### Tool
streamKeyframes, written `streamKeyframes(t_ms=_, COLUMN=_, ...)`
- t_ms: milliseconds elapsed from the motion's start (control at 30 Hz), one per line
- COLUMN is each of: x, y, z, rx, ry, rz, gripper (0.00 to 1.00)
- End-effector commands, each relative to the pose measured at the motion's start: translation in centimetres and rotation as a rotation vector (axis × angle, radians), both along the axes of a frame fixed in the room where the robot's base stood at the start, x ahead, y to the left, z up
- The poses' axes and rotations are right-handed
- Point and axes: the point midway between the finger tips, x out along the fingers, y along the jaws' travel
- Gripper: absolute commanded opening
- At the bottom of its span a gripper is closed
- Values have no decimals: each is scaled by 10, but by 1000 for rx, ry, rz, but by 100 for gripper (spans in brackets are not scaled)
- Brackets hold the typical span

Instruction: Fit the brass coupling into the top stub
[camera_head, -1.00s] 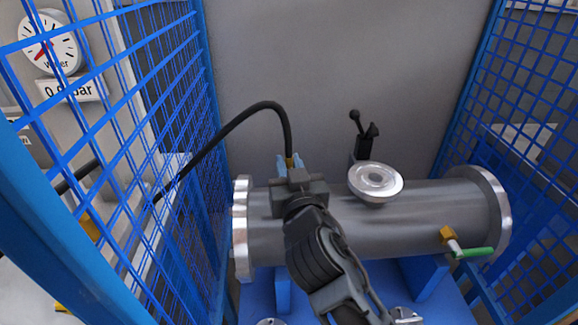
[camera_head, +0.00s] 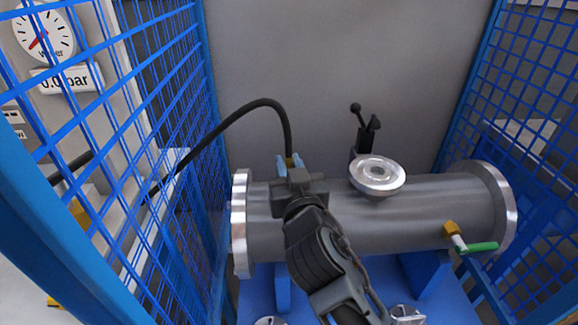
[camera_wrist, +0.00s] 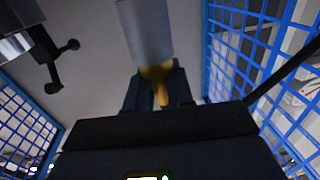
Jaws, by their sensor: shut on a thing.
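My gripper (camera_head: 289,162) is shut on the brass coupling (camera_head: 289,161), above the left part of the grey flanged shell (camera_head: 415,215). A black hose (camera_head: 262,103) arches from the coupling to the left. In the wrist view, the coupling (camera_wrist: 157,80) shows between the dark fingers (camera_wrist: 155,93). A grey cylinder (camera_wrist: 146,32), apparently the top stub seen upside down, lines up closely with it. The coupling's end appears at the stub's end; how far it is inserted I cannot tell. In the head view my gripper and arm hide the stub.
A round metal flange (camera_head: 377,175) stands on the shell right of my gripper, with black levers (camera_head: 366,130) behind. A brass valve with a green handle (camera_head: 478,248) sticks out at front right. Blue mesh cage walls (camera_head: 165,110) flank both sides. A gauge (camera_head: 43,36) hangs at left.

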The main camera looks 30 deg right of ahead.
Motion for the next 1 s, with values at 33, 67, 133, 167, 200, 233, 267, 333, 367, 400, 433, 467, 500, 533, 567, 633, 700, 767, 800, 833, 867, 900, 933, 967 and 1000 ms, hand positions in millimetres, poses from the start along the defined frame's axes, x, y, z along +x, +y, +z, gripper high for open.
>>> streamKeyframes(t_ms=33, x=0, y=0, z=-2, rx=0, ry=-1, rz=0, gripper=0)
streamKeyframes(t_ms=67, x=0, y=0, z=-2, rx=0, ry=-1, rz=0, gripper=0)
streamKeyframes(t_ms=133, x=0, y=0, z=-4, rx=0, ry=-1, rz=0, gripper=0)
streamKeyframes(t_ms=167, x=0, y=0, z=-3, rx=0, ry=-1, rz=0, gripper=24)
streamKeyframes(t_ms=200, x=0, y=0, z=-2, rx=0, ry=-1, rz=0, gripper=28)
streamKeyframes(t_ms=233, x=0, y=0, z=-2, rx=0, ry=-1, rz=0, gripper=31)
streamKeyframes(t_ms=267, x=0, y=0, z=-2, rx=0, ry=-1, rz=0, gripper=33)
streamKeyframes(t_ms=333, x=0, y=0, z=-2, rx=0, ry=-1, rz=0, gripper=40)
streamKeyframes(t_ms=367, x=0, y=0, z=-2, rx=0, ry=-1, rz=0, gripper=43)
streamKeyframes(t_ms=400, x=0, y=0, z=-2, rx=0, ry=-1, rz=0, gripper=47)
streamKeyframes(t_ms=433, x=0, y=0, z=-2, rx=0, ry=-1, rz=0, gripper=50)
streamKeyframes(t_ms=467, x=0, y=0, z=-2, rx=0, ry=-1, rz=0, gripper=52)
streamKeyframes(t_ms=500, x=0, y=0, z=-2, rx=0, ry=-1, rz=0, gripper=52)
streamKeyframes(t_ms=533, x=0, y=0, z=-3, rx=0, ry=0, rz=0, gripper=52)
streamKeyframes(t_ms=567, x=0, y=0, z=-3, rx=0, ry=0, rz=0, gripper=52)
streamKeyframes(t_ms=633, x=0, y=0, z=-3, rx=0, ry=1, rz=0, gripper=52)
streamKeyframes(t_ms=700, x=-1, y=0, z=-3, rx=0, ry=1, rz=0, gripper=52)
streamKeyframes(t_ms=767, x=-4, y=1, z=-4, rx=0, ry=1, rz=0, gripper=52)
streamKeyframes(t_ms=800, x=-7, y=2, z=-5, rx=-1, ry=1, rz=1, gripper=52)
streamKeyframes(t_ms=833, x=-10, y=3, z=-5, rx=-1, ry=1, rz=1, gripper=52)
streamKeyframes(t_ms=867, x=-14, y=4, z=-5, rx=-1, ry=0, rz=1, gripper=52)
streamKeyframes(t_ms=900, x=-20, y=6, z=-5, rx=-1, ry=0, rz=2, gripper=52)
streamKeyframes(t_ms=933, x=-25, y=7, z=-5, rx=0, ry=0, rz=2, gripper=52)
streamKeyframes(t_ms=967, x=-30, y=9, z=-6, rx=1, ry=2, rz=2, gripper=52)
streamKeyframes(t_ms=1000, x=-37, y=10, z=-6, rx=1, ry=1, rz=2, gripper=52)
